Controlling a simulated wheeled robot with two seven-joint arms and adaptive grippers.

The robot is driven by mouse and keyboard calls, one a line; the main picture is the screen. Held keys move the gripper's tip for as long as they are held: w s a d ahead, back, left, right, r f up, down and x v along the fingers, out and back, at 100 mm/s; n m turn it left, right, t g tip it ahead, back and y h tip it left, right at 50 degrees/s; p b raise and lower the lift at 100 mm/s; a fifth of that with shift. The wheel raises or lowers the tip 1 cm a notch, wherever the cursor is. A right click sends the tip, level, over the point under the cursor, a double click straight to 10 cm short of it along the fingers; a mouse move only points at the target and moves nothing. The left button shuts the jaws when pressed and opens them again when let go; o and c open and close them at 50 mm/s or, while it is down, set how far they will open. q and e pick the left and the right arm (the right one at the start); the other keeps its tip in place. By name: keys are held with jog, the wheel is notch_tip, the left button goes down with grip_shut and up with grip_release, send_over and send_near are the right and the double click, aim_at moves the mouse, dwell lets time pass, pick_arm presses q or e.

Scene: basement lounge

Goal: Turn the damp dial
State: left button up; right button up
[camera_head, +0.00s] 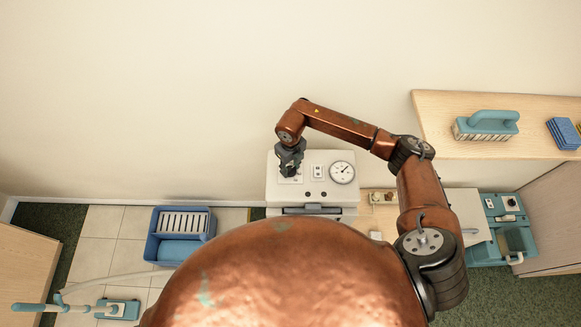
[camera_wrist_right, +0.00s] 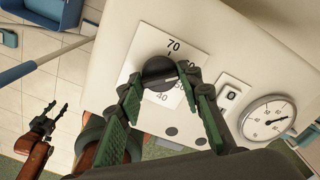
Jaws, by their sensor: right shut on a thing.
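The damp dial is a dark round knob (camera_wrist_right: 158,72) on a white plate marked 70, 50 and 40, on the top of a white machine (camera_head: 312,218). My right gripper (camera_head: 290,172) reaches down onto the dial at the machine's left side. In the right wrist view its green-padded fingers (camera_wrist_right: 166,92) are shut on the knob, one on each side. They hide part of the knob and some of the markings. My left gripper (camera_wrist_right: 56,110) shows only in the right wrist view, low at the left; its fingers are apart and empty, away from the dial.
A round gauge (camera_head: 342,172) and a small switch (camera_head: 318,171) sit right of the dial. A wooden shelf (camera_head: 440,125) with a teal brush (camera_head: 487,124) is at right. The wall rises close behind the machine.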

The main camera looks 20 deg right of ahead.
aim_at(291, 169)
dwell(0.4)
jog(key=o, duration=1.2)
jog(key=shift+c, duration=0.2)
notch_tip(291, 169, up, 12)
